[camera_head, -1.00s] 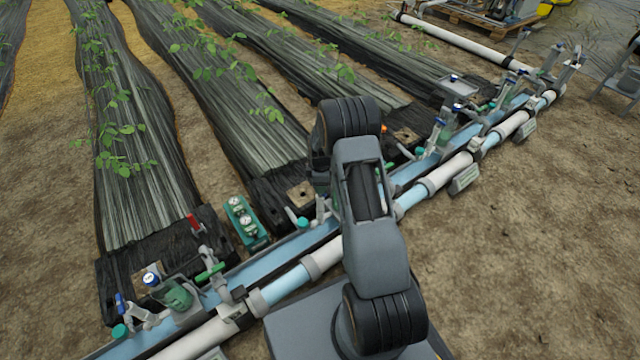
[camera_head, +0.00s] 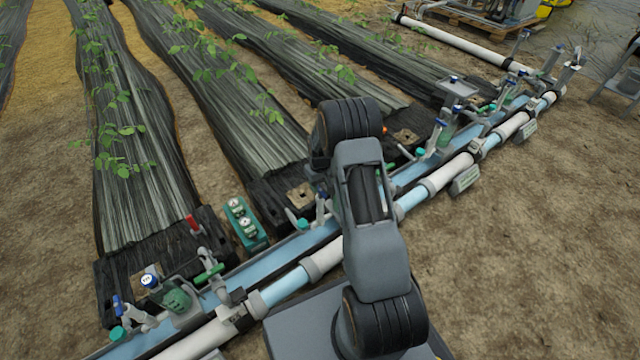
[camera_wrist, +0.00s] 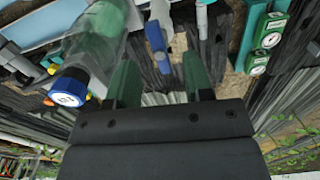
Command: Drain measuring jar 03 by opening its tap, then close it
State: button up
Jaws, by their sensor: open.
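In the wrist view, a clear measuring jar (camera_wrist: 103,45) with a blue-rimmed white cap (camera_wrist: 69,88) is at the upper left, partly behind a finger. Its label is too small to read. A blue tap lever (camera_wrist: 156,42) on a pale grey fitting is at top centre. My gripper (camera_wrist: 160,68) is open, its two green fingers apart, with the lever's end in line between them. I cannot tell whether they touch it or how deep it lies. In the head view my arm hides the gripper and this jar.
A green box with two gauges (camera_head: 244,222) stands left of my arm and shows in the wrist view (camera_wrist: 266,42). The white pipe (camera_head: 322,258) runs diagonally. Bare soil lies right.

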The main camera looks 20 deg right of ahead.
aim_at(320, 190)
jog(key=shift+n, duration=0.5)
jog(key=shift+f, duration=0.1)
jog(key=shift+f+b, duration=1.5)
jog(key=shift+f, duration=0.7)
jog(key=shift+c, duration=0.2)
grip_shut()
